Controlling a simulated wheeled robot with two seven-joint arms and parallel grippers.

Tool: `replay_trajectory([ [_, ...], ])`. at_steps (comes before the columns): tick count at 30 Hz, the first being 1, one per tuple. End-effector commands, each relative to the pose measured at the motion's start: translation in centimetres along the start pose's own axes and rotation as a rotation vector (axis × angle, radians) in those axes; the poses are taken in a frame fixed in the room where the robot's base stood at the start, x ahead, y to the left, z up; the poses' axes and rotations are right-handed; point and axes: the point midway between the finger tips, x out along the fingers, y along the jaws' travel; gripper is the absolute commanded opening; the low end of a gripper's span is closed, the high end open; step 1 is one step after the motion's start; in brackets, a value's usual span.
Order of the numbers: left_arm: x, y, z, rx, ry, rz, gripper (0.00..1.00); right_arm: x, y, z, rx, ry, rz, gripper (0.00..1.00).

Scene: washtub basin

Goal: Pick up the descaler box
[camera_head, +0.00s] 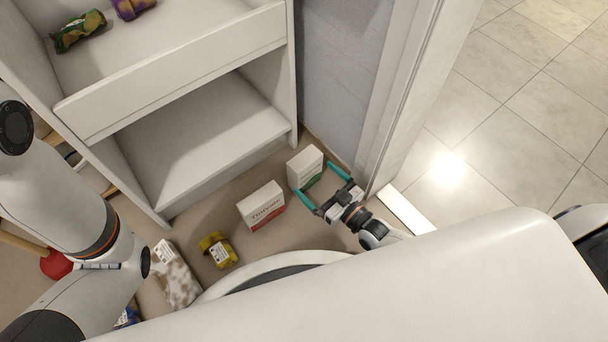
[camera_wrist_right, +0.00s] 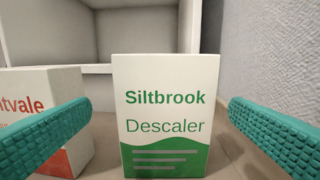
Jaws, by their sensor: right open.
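The descaler box (camera_head: 304,166) is white with green and stands upright on the floor near the shelf and the wall corner. In the right wrist view the descaler box (camera_wrist_right: 164,112) shows its "Siltbrook Descaler" face, centred between the fingers. My right gripper (camera_head: 319,199) is open, its teal fingers pointing at the box, one on each side of its near end in the head view. In the right wrist view both fingers of the right gripper (camera_wrist_right: 160,135) stand apart from the box. My left arm is at the left; its gripper is not clearly visible.
A white and red box (camera_head: 261,206) stands just left of the descaler; it also shows in the right wrist view (camera_wrist_right: 60,115). A yellow item (camera_head: 217,249) and a white-brown bag (camera_head: 176,273) lie further left. The white shelf (camera_head: 190,135) stands behind, a door frame (camera_head: 400,95) to the right.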

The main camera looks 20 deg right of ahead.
Motion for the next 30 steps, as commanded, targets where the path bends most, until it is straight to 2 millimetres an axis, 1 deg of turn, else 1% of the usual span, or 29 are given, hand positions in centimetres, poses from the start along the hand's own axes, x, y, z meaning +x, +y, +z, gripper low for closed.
replay_trajectory([
  [1, -1.0, -0.2, 0.3, 0.000, 0.001, 0.000, 0.36, 0.9, 0.0, -0.4, 0.000, -0.003, 0.001, 1.00],
  [3, -1.4, -0.3, 0.5, 0.000, 0.002, 0.000, 0.36, 1.8, 0.0, -0.4, 0.001, -0.001, 0.000, 1.00],
  [8, -1.9, -0.4, 0.6, 0.000, 0.002, 0.000, 0.36, 2.9, 0.0, -0.2, 0.000, 0.000, 0.000, 1.00],
  [11, -2.8, -0.6, 0.9, 0.000, 0.003, 0.000, 0.36, 3.6, -0.1, -0.5, 0.000, 0.000, 0.000, 1.00],
  [16, -5.0, -1.0, 1.7, 0.000, 0.002, 0.000, 0.36, 5.7, -0.5, -0.9, 0.001, -0.001, 0.000, 1.00],
  [18, -5.6, -1.2, 1.9, 0.000, 0.002, 0.000, 0.36, 6.7, -0.5, -0.8, 0.001, -0.002, 0.000, 1.00],
  [21, -6.0, -1.2, 2.0, 0.000, 0.002, -0.001, 0.36, 7.6, -0.5, -0.6, 0.001, 0.000, -0.001, 1.00],
  [24, -6.0, -1.3, 2.0, 0.000, 0.002, -0.001, 0.36, 8.0, -0.5, -0.4, 0.001, 0.001, -0.001, 1.00],
  [29, -5.9, -1.2, 2.0, 0.000, 0.002, -0.001, 0.36, 7.9, -0.5, -0.3, 0.001, 0.002, -0.001, 1.00],
  [30, -5.9, -1.2, 2.0, 0.000, 0.002, -0.001, 0.36, 7.9, -0.5, -0.3, 0.001, 0.002, -0.001, 0.98],
])
